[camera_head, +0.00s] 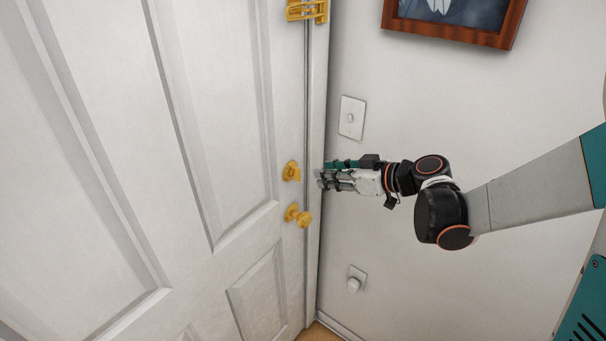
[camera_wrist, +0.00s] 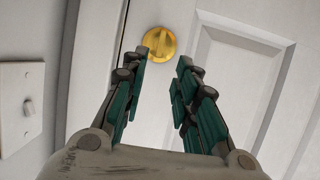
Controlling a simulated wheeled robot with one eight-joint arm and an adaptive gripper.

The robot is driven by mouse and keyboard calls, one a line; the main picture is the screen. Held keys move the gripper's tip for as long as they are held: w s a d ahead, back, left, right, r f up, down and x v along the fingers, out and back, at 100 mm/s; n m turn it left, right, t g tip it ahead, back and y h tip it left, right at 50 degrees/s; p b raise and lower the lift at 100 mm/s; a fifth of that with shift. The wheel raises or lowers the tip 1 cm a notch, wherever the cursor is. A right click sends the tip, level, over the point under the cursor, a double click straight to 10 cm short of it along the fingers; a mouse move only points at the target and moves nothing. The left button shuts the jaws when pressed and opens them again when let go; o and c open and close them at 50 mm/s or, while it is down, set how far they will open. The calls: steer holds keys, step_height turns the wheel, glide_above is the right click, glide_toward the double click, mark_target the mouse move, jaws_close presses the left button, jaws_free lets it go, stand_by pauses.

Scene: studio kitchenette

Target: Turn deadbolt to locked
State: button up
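The gold deadbolt (camera_head: 291,171) is on the white door (camera_head: 230,120) near its right edge, above the gold door knob (camera_head: 297,215). In the wrist view the deadbolt (camera_wrist: 159,43) is a round plate with a thumb-turn that looks roughly upright in that picture. My gripper (camera_head: 322,176) is just right of the deadbolt in the head view, pointing at the door. In the wrist view my gripper (camera_wrist: 165,65) has its two fingers apart with nothing between them. The deadbolt shows beyond the fingertips, nearer the left finger, and no contact is visible.
A gold latch (camera_head: 307,10) is high on the door edge. A light switch plate (camera_head: 351,117) is on the wall above my gripper, and another wall plate with a round knob (camera_head: 355,280) is below. A framed picture (camera_head: 456,18) hangs at the top right.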

mark_target(296, 174)
steer(key=b+x, duration=0.1)
steer(key=x, duration=0.9)
steer(key=shift+b, duration=0.35)
jaws_close()
steer(key=shift+s, duration=0.15)
